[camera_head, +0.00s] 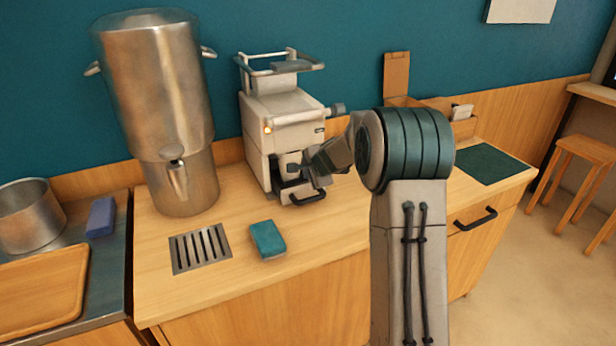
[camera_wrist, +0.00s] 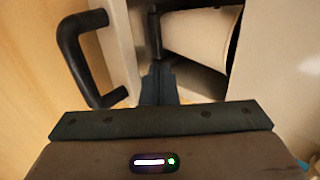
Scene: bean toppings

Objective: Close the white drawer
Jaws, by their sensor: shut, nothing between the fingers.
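The white drawer (camera_head: 298,194) sits low in the front of a white machine (camera_head: 285,108) on the counter and stands partly out. Its black handle (camera_head: 308,199) faces forward. In the wrist view the drawer's pale front panel (camera_wrist: 121,52) and its black handle (camera_wrist: 78,58) are at the left, with a dark opening to the right. My gripper (camera_head: 292,169) is at the machine's front, just above the drawer. In the wrist view my gripper (camera_wrist: 156,50) is shut and empty, behind the front panel. Whether it touches the panel I cannot tell.
A steel dispenser (camera_head: 160,90) stands left of the machine. A teal sponge (camera_head: 267,239) and a metal drain grate (camera_head: 200,248) lie on the counter in front. A wooden box (camera_head: 437,104) and a dark green mat (camera_head: 487,163) are to the right.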

